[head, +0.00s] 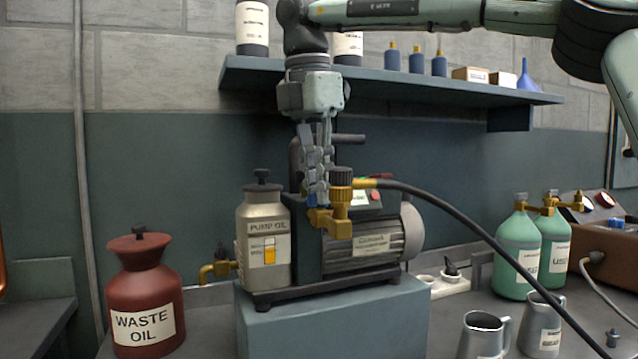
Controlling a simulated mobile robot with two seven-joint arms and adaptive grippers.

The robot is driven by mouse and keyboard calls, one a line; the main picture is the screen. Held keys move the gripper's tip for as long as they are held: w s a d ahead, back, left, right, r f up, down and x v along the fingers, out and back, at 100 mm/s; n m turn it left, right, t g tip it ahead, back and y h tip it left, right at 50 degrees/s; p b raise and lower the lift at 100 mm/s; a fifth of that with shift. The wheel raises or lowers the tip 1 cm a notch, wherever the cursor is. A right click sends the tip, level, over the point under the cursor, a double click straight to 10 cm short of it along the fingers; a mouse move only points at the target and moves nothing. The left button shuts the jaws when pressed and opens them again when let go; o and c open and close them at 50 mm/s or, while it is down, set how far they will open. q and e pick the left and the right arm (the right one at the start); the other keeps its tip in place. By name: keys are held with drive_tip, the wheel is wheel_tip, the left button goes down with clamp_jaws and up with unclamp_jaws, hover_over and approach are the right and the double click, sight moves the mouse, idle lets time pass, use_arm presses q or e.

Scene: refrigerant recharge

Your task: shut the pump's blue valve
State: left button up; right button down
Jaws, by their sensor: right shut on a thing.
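The vacuum pump (372,238) stands on a blue-grey block in the middle of the head view. A brass fitting (341,222) with a black knob sits at its front, and a black hose runs from it to the lower right. The blue valve (312,200) shows as a small blue patch left of the fitting, mostly hidden by my fingers. My right gripper (317,190) comes down from above and is shut on the blue valve. My left gripper is not in view.
A pump oil bottle (265,240) stands close left of the pump. A red waste oil can (144,300) is at the lower left. Green cylinders (518,255) and metal jugs (483,336) are at the right. A shelf (400,88) hangs behind my right arm.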

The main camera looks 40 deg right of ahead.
drive_tip(key=shift+m, duration=1.2)
drive_tip(key=c, duration=2)
unclamp_jaws()
drive_tip(key=shift+m, duration=0.3)
drive_tip(key=o, duration=0.5)
drive_tip(key=shift+c, duration=0.2)
